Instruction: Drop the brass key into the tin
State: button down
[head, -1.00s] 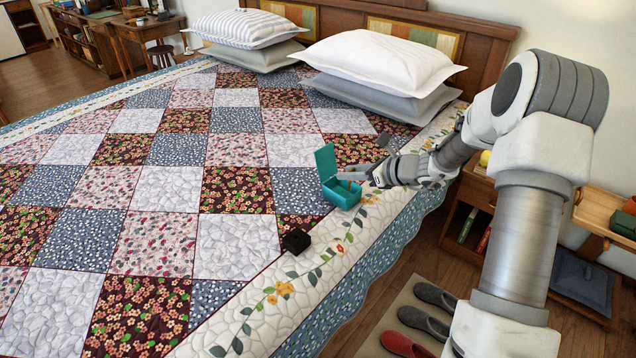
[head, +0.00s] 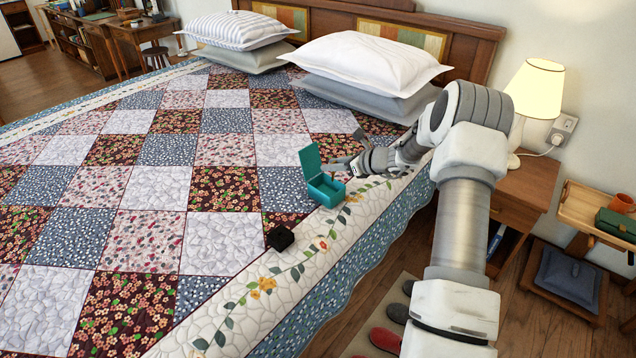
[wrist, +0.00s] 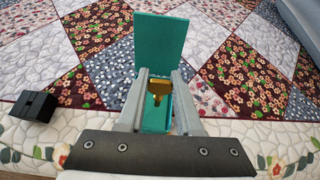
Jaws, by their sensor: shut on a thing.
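The teal tin (head: 327,193) stands on the patchwork quilt near the bed's right edge, its lid (head: 310,161) raised open; the tin also shows in the wrist view (wrist: 158,120). My gripper (head: 338,165) is just above the tin's right side. In the wrist view my gripper (wrist: 159,76) is shut on the brass key (wrist: 158,89), which hangs between the fingers in front of the open tin. The key's lower part shows against the tin's inside. The key is too small to make out in the head view.
A black cube (head: 280,238) lies on the quilt, in front of and left of the tin. Pillows (head: 372,62) are at the headboard. A nightstand (head: 525,190) with a lit lamp (head: 535,88) stands right of the bed. The quilt left of the tin is clear.

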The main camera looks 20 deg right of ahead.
aim_at(333, 178)
notch_tip(333, 178, down, 5)
jog(key=b, duration=0.3)
jog(key=shift+f, duration=0.1)
jog(key=c, duration=0.5)
grip_release()
jog(key=p+v, duration=0.3)
jog(key=v, duration=1.4)
jog(key=shift+s+d, duration=0.15)
